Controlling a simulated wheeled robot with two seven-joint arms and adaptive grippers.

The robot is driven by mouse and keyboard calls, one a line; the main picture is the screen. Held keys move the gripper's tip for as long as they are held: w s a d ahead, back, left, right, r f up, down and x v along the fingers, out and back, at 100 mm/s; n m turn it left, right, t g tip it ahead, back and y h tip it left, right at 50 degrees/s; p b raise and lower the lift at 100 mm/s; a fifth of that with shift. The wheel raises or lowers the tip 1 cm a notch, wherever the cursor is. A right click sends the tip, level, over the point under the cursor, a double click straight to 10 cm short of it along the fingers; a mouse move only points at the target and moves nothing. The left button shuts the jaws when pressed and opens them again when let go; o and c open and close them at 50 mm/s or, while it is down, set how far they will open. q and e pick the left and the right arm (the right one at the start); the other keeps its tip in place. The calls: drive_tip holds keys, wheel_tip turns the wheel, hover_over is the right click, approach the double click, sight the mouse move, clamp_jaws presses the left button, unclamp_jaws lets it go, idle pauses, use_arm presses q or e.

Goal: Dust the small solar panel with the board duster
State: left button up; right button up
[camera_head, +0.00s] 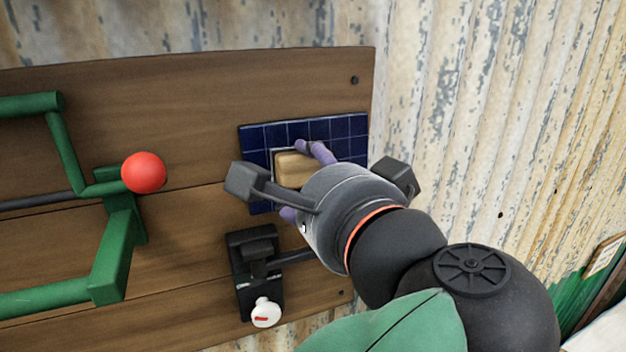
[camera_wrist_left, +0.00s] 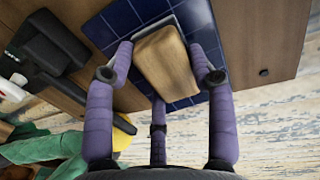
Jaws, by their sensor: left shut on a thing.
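The small solar panel (camera_head: 256,138) is a dark blue gridded plate on the brown plank board. It also shows in the left wrist view (camera_wrist_left: 124,18). The board duster (camera_head: 293,168) has a tan wooden back and a pale edge on the panel side; it also shows in the left wrist view (camera_wrist_left: 165,62). My left gripper (camera_head: 298,180) is shut on the duster with its purple fingers around it. The duster lies over the middle of the panel, seemingly against it; exact contact is hidden. My gripper covers the panel's lower right part. My right gripper is not in view.
A black box (camera_head: 240,270) with a white knob (camera_head: 266,312) sits on the board below the panel. Green pipes (camera_head: 112,255) and a red ball (camera_head: 144,172) stand out at the left. Corrugated, peeling wall (camera_head: 470,120) lies behind and right of the board (camera_head: 190,100).

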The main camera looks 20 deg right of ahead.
sight(278, 184)
use_arm(q)
drive_tip(key=shift+a+b, duration=0.4)
drive_tip(key=shift+a, duration=0.3)
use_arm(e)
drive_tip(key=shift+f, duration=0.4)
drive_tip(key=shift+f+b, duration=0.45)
use_arm(q)
drive_tip(key=shift+s+a, duration=0.1)
drive_tip(key=shift+a, duration=1.05)
drive_tip(key=s, duration=0.6)
drive_tip(key=shift+d+r, duration=0.15)
drive_tip(key=shift+r, duration=0.3)
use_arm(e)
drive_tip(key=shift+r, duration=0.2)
use_arm(q)
drive_tip(key=shift+s, duration=0.1)
